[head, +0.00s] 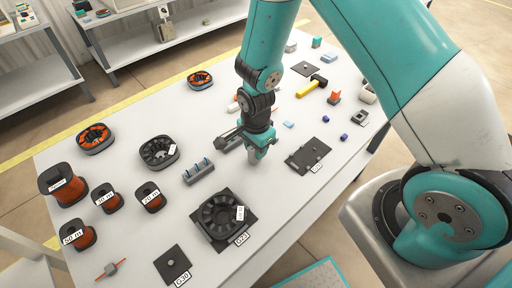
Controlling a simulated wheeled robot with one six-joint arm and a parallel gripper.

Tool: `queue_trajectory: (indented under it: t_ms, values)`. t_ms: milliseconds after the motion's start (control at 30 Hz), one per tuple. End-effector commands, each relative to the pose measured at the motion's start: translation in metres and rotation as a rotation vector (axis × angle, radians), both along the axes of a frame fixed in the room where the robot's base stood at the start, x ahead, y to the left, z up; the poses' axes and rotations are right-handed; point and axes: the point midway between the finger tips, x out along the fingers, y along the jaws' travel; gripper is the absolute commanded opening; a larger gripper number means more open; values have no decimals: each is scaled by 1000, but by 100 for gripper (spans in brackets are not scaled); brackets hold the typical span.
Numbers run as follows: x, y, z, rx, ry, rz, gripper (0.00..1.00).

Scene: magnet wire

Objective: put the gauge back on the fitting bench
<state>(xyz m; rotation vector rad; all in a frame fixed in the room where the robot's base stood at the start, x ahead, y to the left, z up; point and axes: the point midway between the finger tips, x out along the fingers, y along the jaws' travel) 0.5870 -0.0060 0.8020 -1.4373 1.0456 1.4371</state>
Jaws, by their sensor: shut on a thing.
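My gripper (259,156) points down over the middle of the white bench (130,215), low near its surface. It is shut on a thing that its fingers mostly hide. A dark, elongated thing (229,139) shows at the gripper's left side. I cannot tell for sure whether this is the gauge, or whether it touches the bench. The view is too small and partly blocked to identify the gauge with certainty.
A grey block with blue pins (198,171) stands left of my gripper. A black ring on a plate (219,216) is in front, and a dark plate (308,156) lies to the right. Wire spools (64,184) stand at left. A yellow-handled hammer (311,86) lies farther back.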

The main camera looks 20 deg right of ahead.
Motion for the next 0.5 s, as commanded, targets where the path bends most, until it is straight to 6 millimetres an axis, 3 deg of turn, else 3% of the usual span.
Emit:
queue_trajectory:
  t_ms: [433,467,500]
  values:
    - [0,0,-10,0,-1,0,1]
    - [0,0,-9,0,-1,0,39]
    - [0,0,-8,0,-1,0,48]
